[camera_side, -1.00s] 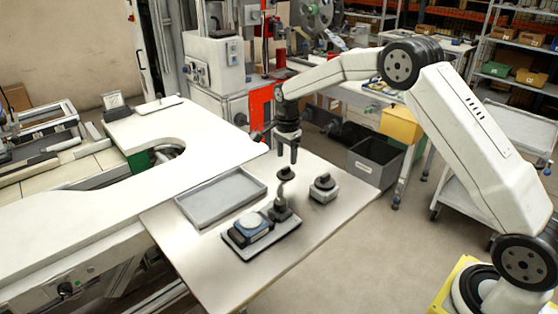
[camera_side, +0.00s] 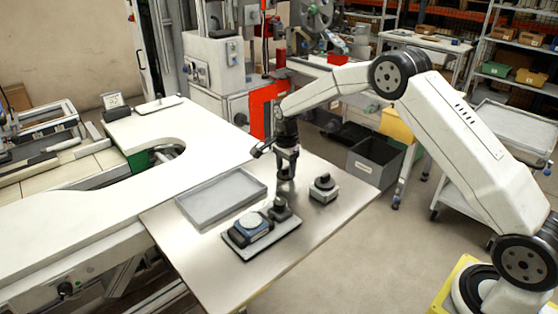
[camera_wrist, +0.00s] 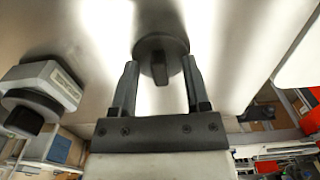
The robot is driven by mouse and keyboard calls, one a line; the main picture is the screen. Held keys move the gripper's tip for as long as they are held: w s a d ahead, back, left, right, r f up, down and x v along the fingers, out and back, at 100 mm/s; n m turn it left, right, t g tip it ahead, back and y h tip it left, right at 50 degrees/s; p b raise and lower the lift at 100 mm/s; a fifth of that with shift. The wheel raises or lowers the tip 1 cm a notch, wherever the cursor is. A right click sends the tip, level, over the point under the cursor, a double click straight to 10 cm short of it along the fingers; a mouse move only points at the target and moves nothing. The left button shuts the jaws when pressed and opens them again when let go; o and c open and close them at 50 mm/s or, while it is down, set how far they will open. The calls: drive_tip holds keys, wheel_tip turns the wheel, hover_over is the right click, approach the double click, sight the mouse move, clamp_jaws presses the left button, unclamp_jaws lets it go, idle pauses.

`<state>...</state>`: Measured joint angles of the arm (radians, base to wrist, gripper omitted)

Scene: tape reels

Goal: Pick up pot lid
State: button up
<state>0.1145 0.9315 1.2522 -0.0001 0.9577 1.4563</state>
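The pot lid (camera_wrist: 151,46) is a dark round disc with a narrow raised handle. In the wrist view it lies on the bright tabletop, just past the fingertips of my gripper (camera_wrist: 160,68). The fingers stand apart on either side of the handle, with gaps showing beside it. In the side view my gripper (camera_side: 287,177) points straight down, low over the table, and hides most of the lid. Whether the fingertips touch the lid is not clear.
A grey block with a black knob (camera_side: 323,188) stands to the right; it also shows in the wrist view (camera_wrist: 45,88). An empty grey tray (camera_side: 207,213) lies left.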

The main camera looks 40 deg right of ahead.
clamp_jaws()
drive_tip(key=shift+r, duration=0.2)
drive_tip(key=shift+r, duration=0.55)
drive_tip(key=s+a+r, duration=0.1)
drive_tip(key=s+r, duration=1)
drive_tip(key=s, duration=0.3)
drive_tip(key=shift+a+r, duration=0.15)
drive_tip(key=shift+r, duration=0.1)
drive_tip(key=shift+a, duration=0.1)
